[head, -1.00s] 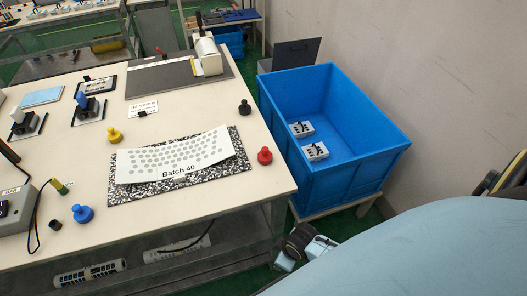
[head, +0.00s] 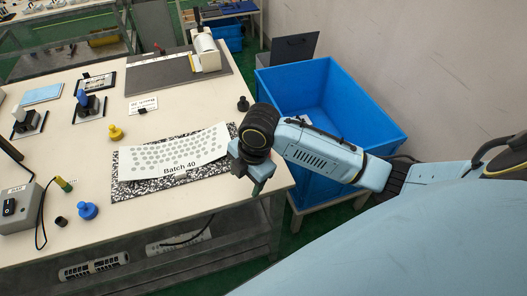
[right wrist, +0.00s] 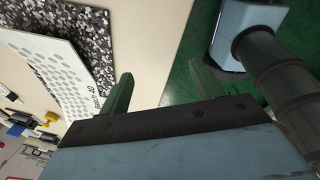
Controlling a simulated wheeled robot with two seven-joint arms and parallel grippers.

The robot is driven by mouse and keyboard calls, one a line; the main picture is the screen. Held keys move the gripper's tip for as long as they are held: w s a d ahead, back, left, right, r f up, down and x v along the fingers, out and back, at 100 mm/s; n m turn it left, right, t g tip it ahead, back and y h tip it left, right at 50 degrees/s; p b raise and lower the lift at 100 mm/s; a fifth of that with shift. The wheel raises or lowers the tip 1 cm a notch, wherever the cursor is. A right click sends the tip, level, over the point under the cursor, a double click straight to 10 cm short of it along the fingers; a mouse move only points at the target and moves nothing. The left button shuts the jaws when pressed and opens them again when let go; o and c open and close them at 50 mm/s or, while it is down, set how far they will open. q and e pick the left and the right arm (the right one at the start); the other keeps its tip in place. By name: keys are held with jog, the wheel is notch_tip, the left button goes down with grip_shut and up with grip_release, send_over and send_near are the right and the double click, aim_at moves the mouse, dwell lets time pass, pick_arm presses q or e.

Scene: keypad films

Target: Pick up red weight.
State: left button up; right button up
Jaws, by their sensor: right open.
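The red weight does not show in either view now. Its earlier spot at the right edge of the table, beside the speckled mat (head: 130,190), is covered by my right gripper (head: 257,186) in the head view. That gripper points down over the table's right edge. In the right wrist view its two green fingers (right wrist: 159,70) are apart, with only bare table and green floor between them. My left gripper is in neither view.
A "Batch 40" film (head: 175,155) lies on the mat. Yellow (head: 115,132), blue (head: 88,210) and black (head: 243,103) weights stand on the table (head: 170,255). A blue crate (head: 385,118) stands to the right, under my right arm. A grey switch box (head: 20,208) is at the left.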

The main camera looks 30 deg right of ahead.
jog(key=w+d+r+n+g+h, duration=0.1)
jog(key=w+d+r+n+h, duration=0.1)
jog(key=w+d+r+n, duration=0.75)
jog(key=f+m, duration=0.1)
jog(key=f, duration=0.1)
jog(key=s+d+f, duration=0.1)
jog(key=f, duration=0.2)
jog(key=s+f+m+b, duration=0.1)
jog(key=f, duration=0.1)
jog(key=shift+d+f+m, duration=0.25)
jog(key=shift+f+m, duration=0.1)
jog(key=shift+f, duration=0.05)
jog(key=f, duration=0.3)
jog(key=f+b, duration=0.1)
jog(key=f, duration=0.1)
jog(key=shift+w+a+f, duration=0.2)
jog(key=shift+w+f, duration=0.1)
jog(key=shift+w, duration=0.1)
jog(key=shift+r, duration=0.1)
jog(key=c, duration=1.2)
jog(key=shift+c, duration=0.2)
